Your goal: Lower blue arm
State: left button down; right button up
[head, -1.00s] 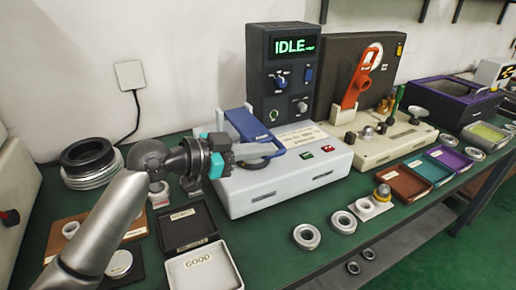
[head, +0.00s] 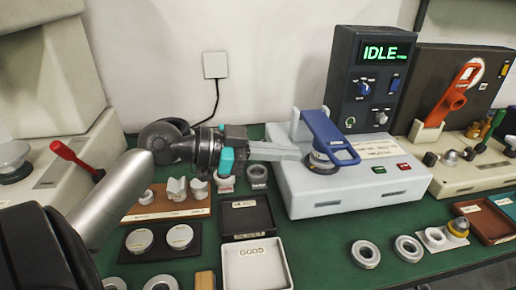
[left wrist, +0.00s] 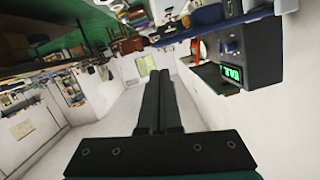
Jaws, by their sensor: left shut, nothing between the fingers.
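The blue arm (head: 325,131) is hinged at a pale bracket on the white test machine (head: 354,186). It slopes down toward the front, with its looped handle end over a round metal piece (head: 321,163). My left gripper (head: 304,152) comes in from the left at about handle height, its grey fingers shut and empty. Its tips are just left of the blue arm; I cannot tell whether they touch. In the left wrist view the shut dark fingers (left wrist: 160,100) point into the room, with a blue part at the top edge. My right gripper is out of view.
The control box (head: 367,80) behind the machine reads IDLE. A black tray (head: 247,236) and a white GOOD tray (head: 288,270) lie in front left. Loose bearing rings (head: 366,254) lie in front. A red-armed press (head: 455,95) stands right, and a red-handled lever (head: 75,158) left.

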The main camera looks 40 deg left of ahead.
pick_arm(q)
jog(key=shift+f+v, duration=0.15)
jog(key=shift+v, duration=1.1)
jog(key=shift+f+v, duration=0.1)
jog(key=shift+v, duration=1.15)
jog(key=shift+a+f, duration=0.1)
dwell(0.4)
